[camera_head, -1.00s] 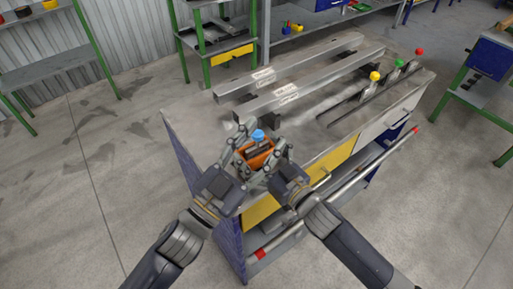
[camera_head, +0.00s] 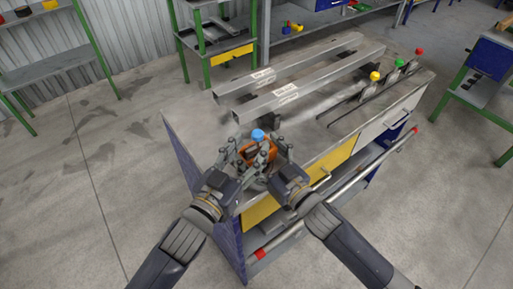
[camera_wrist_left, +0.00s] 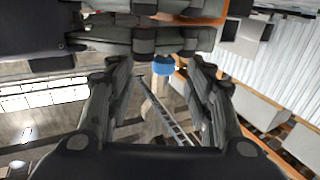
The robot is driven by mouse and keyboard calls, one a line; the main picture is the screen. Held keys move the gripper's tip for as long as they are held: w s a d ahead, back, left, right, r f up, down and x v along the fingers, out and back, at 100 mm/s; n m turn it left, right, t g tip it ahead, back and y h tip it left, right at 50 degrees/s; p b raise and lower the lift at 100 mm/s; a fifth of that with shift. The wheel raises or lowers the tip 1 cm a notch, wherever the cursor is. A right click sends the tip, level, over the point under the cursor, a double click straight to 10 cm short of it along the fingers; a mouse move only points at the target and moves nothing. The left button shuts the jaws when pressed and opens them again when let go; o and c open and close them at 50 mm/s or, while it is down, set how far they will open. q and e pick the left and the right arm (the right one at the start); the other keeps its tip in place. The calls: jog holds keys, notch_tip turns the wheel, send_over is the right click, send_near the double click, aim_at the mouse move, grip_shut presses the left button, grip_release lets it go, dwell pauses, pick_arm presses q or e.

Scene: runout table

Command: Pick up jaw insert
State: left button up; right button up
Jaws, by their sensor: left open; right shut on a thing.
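An orange piece (camera_head: 262,153) with a blue cap (camera_head: 258,135) sits between my two grippers above the near left corner of the table. I cannot tell which part is the jaw insert. My left gripper (camera_head: 236,150) is open beside the orange piece. In the left wrist view its fingers (camera_wrist_left: 160,100) stand apart, with the blue cap (camera_wrist_left: 163,66) beyond and between them. My right gripper (camera_head: 276,153) is shut on the orange piece from the right; its fingers partly hide the piece.
Two long grey bars (camera_head: 330,75) with labels lie across the table (camera_head: 320,140). Stops with yellow (camera_head: 375,76), green (camera_head: 399,63) and red (camera_head: 419,51) knobs stand at the right. A yellow drawer front (camera_head: 262,211) is below my grippers.

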aim_at(254, 138)
pick_arm(q)
jog(key=shift+a+x, duration=0.2)
jog(key=shift+x, duration=2.5)
jog(key=shift+w, duration=0.15)
grip_shut()
jog(key=shift+r, duration=0.25)
